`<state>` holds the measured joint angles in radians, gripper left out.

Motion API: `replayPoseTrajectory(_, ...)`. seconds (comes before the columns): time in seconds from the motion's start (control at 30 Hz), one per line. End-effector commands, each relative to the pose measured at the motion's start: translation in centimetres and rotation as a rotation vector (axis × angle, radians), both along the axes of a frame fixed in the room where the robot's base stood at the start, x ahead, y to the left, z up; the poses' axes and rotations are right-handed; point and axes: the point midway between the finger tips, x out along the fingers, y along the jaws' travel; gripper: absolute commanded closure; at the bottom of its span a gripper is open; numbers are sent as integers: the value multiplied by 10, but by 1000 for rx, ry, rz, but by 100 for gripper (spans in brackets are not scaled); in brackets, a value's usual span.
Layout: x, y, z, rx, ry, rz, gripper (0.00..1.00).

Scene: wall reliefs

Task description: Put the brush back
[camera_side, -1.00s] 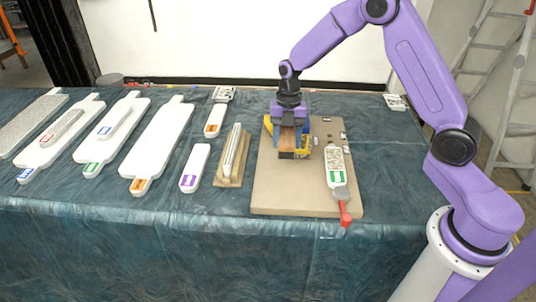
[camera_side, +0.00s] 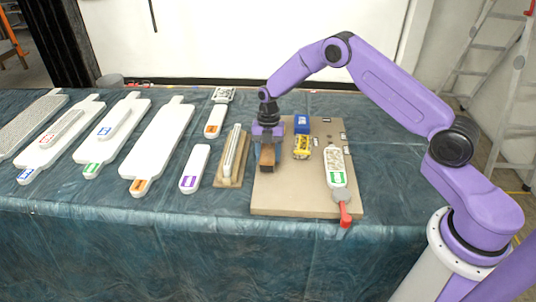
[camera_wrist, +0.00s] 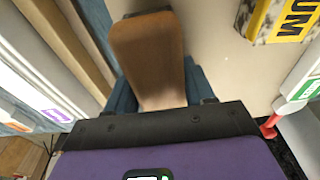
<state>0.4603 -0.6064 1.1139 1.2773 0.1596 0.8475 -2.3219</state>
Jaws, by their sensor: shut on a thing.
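The brush shows as a brown wooden block (camera_side: 267,158) at the left part of the tan board in the side view. In the wrist view its brown wooden back (camera_wrist: 150,50) fills the space between the blue fingers. My gripper (camera_side: 267,141) is shut on it from above. The brush's underside is hidden, and I cannot tell whether it touches the board.
The tan board (camera_side: 285,198) also bears a blue block (camera_side: 302,123), a yellow block (camera_side: 302,147) and a green-labelled white tool (camera_side: 336,168) with a red end. A wooden holder (camera_side: 230,178) lies close to the board's left. Several white boards lie farther left.

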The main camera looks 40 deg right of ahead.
Motion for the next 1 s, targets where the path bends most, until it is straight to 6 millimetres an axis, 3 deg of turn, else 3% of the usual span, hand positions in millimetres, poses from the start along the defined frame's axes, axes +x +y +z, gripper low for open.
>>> replayPoseTrajectory(0.43,0,0,-7,1,-1,0,75)
replayPoseTrajectory(0.47,0,0,-7,1,-1,0,44)
replayPoseTrajectory(0.53,0,0,-7,0,-1,0,21)
replayPoseTrajectory(0.87,0,0,-5,1,-2,0,21)
replayPoseTrajectory(1.0,2,-1,7,1,-4,0,21)
